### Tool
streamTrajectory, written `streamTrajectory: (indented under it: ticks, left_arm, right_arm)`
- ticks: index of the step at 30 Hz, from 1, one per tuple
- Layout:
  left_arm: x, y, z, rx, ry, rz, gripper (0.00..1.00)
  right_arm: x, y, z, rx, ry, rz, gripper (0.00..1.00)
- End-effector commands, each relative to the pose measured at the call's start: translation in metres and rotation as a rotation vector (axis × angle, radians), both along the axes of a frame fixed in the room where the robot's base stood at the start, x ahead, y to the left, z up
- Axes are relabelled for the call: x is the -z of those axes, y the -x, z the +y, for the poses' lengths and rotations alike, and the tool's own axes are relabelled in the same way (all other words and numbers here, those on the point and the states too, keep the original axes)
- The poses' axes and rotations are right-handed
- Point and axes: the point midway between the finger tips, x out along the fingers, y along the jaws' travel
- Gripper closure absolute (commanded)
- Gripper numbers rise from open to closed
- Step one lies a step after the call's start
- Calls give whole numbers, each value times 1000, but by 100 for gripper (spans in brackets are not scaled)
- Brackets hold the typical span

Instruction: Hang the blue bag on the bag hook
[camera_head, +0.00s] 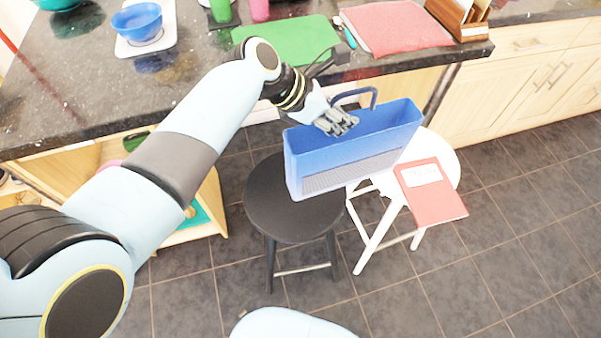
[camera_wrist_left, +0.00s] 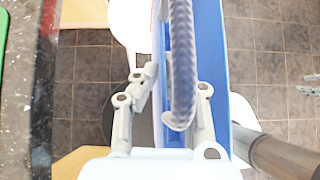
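The blue bag (camera_head: 352,150) is an open-topped box shape with a grey mesh panel and a dark blue handle (camera_head: 373,97). It is upright in front of the counter, overlapping the two stools; I cannot tell whether it rests on a seat. My left gripper (camera_head: 338,122) is at its top edge. In the left wrist view, the handle (camera_wrist_left: 182,60) runs between the fingers of my left gripper (camera_wrist_left: 177,82), which stand apart with a gap on the left. Grey fingers of my right gripper (camera_wrist_left: 309,84) show at the right edge. I cannot make out the bag hook clearly.
A black stool (camera_head: 262,205) and a white stool (camera_head: 446,160) with a red book (camera_head: 432,198) are below. The granite counter (camera_head: 90,85) holds a green mat (camera_head: 290,42), a red mat (camera_head: 398,27), a blue bowl (camera_head: 137,22) and a wooden holder (camera_head: 455,18). Tiled floor is clear at the right.

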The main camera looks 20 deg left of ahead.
Motion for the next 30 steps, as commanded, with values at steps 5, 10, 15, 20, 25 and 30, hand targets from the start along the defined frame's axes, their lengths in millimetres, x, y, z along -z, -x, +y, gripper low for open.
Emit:
streamTrajectory:
  ticks: [5, 10, 15, 20, 25, 30]
  left_arm:
    - [9, 12, -23, 35, 0, 0, 100]
    - [12, 13, -23, 37, -1, -1, 100]
    - [15, 13, -19, 36, -2, -1, 100]
    - [37, 16, 8, 35, -6, -1, 100]
    - [66, 22, 50, 36, -7, -1, 100]
    - [81, 27, 80, 36, -3, -1, 100]
  right_arm:
    - [-11, 5, -5, -1, 5, 9, 60]
    - [-9, 10, -6, -1, 8, 17, 60]
    - [-5, 10, -6, -1, 7, 18, 60]
    - [21, 11, -6, -1, 7, 18, 60]
    - [60, 12, -4, -1, 5, 19, 60]
    - [88, 13, 2, 1, -3, 21, 60]
